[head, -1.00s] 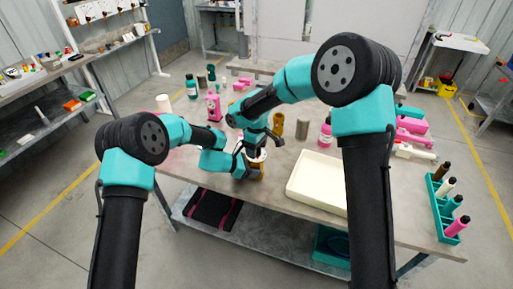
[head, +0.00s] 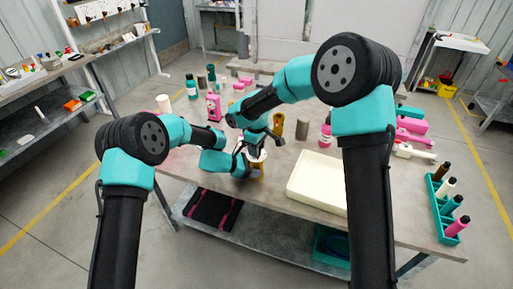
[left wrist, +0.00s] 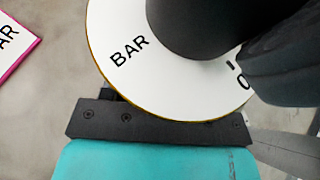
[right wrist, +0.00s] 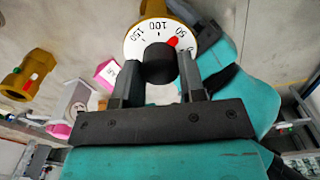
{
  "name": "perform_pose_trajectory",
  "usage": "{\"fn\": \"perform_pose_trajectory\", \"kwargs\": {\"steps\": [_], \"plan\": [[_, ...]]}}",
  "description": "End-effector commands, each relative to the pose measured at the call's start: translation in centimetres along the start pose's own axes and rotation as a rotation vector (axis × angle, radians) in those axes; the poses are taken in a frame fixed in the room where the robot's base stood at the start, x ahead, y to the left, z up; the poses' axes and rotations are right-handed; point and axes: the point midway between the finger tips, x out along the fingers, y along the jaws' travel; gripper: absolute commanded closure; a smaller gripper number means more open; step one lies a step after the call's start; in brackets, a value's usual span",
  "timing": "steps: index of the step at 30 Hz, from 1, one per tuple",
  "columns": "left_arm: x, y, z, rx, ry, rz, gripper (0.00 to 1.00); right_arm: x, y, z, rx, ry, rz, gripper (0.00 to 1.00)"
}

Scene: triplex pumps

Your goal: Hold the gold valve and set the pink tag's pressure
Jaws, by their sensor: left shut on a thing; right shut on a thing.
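The gold valve (right wrist: 175,10) is topped by a white dial marked 0, 50, 100 and 150 BAR, with a central black knob (right wrist: 158,52). The dial's red pointer (right wrist: 173,41) points at about 50. In the head view the valve (head: 262,171) is at the table's front edge. My left gripper (head: 246,165) is shut on the valve's body, largely hidden under the dial in the left wrist view. My right gripper (right wrist: 160,66) is shut on the knob from above. A pink-edged tag (right wrist: 107,72) lies beside the valve; its number is unreadable.
Another gold valve (right wrist: 24,77) stands farther back on the table. A grey cylinder (head: 302,128) and a pink bottle (head: 325,135) stand to the right, behind a cream tray (head: 318,178). A teal rack (head: 447,208) of bottles is at the far right.

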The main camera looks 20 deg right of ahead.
Motion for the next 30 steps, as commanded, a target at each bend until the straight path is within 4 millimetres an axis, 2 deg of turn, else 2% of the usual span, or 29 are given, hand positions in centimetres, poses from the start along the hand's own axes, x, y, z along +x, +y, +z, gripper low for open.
{"fn": "perform_pose_trajectory", "kwargs": {"steps": [8,21,30], "plan": [[0.0,-0.01,0.0,0.001,0.0,0.0,0.58,0.01,0.02,-0.01,-0.131,0.0,-0.001,0.86],[0.0,-0.01,0.0,0.001,0.0,0.0,0.58,0.03,0.01,0.0,-0.473,-0.001,-0.001,0.86],[0.0,-0.01,0.01,0.001,0.0,0.0,0.58,0.04,0.01,0.01,-0.63,0.0,-0.002,0.86]]}}
